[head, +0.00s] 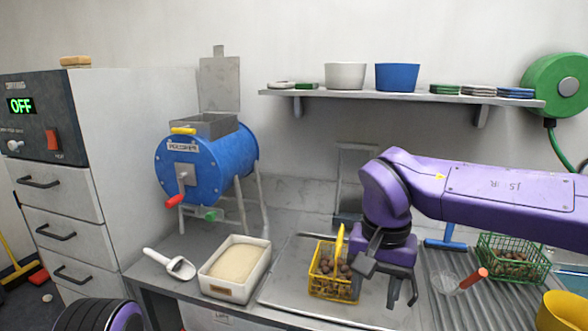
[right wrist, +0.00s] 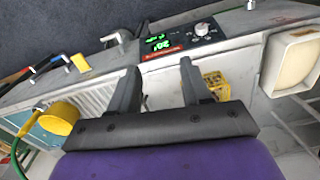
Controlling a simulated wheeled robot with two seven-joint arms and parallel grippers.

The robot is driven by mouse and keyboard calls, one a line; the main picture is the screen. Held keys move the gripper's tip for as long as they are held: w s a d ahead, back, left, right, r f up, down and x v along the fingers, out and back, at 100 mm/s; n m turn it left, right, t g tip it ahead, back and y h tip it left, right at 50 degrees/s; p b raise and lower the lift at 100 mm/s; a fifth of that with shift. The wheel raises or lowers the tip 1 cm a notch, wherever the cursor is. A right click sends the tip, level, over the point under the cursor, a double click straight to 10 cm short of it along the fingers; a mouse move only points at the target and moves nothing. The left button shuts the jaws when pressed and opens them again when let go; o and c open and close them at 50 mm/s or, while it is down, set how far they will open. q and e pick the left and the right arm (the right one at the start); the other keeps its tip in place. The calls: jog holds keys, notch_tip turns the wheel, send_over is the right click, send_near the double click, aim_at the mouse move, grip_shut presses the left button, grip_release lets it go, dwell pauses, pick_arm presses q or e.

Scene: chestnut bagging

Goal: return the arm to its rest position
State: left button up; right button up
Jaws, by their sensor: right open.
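My right arm (head: 500,190) is purple and reaches in from the right edge of the head view, over the counter. Its gripper (head: 388,282) hangs down just right of a yellow basket (head: 333,296) of chestnuts. The gripper is open, with nothing seen between its fingers. In the right wrist view the two dark fingers (right wrist: 157,82) stand apart, and part of the yellow basket (right wrist: 216,84) shows beside the right finger. My left gripper is not in view; a black and purple part of me shows at the bottom left of the head view.
A white bin (head: 254,286) and a scoop (head: 180,267) lie left of the basket. A blue drum (head: 190,170) stands behind them. A green basket (head: 514,268) of chestnuts and a yellow bowl (head: 562,312) are at the right. A shelf (head: 400,96) runs along the wall above.

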jog(key=w+d+f+m+t+h, duration=0.4)
jog(key=w+d+f+m, duration=0.15)
jog(key=w+m, duration=0.2)
jog(key=d+f+m+t+h, duration=0.1)
jog(key=d+f+t, duration=0.15)
jog(key=f, duration=0.55)
jog(key=d+f+m+t+h, duration=0.1)
jog(key=d+f, duration=0.2)
jog(key=f, duration=0.5)
jog(key=s+d+f+n+y, duration=0.2)
jog(key=s+f+n, duration=0.2)
jog(key=s+f, duration=1.05)
jog(key=s+d+f+n+g, duration=0.1)
jog(key=s+f, duration=0.3)
jog(key=s, duration=0.4)
jog(key=s+d+f+n+g+b, duration=0.1)
jog(key=s+d+f+n+g, duration=0.1)
jog(key=s+f, duration=0.3)
jog(key=s+d+g, duration=0.1)
jog(key=s, duration=0.2)
jog(key=shift+s+f+y, duration=0.2)
jog(key=shift+f+y, duration=0.05)
jog(key=shift+y, duration=0.05)
jog(key=shift+w+g, duration=0.1)
jog(key=shift+g, duration=0.15)
jog(key=shift+c, duration=0.5)
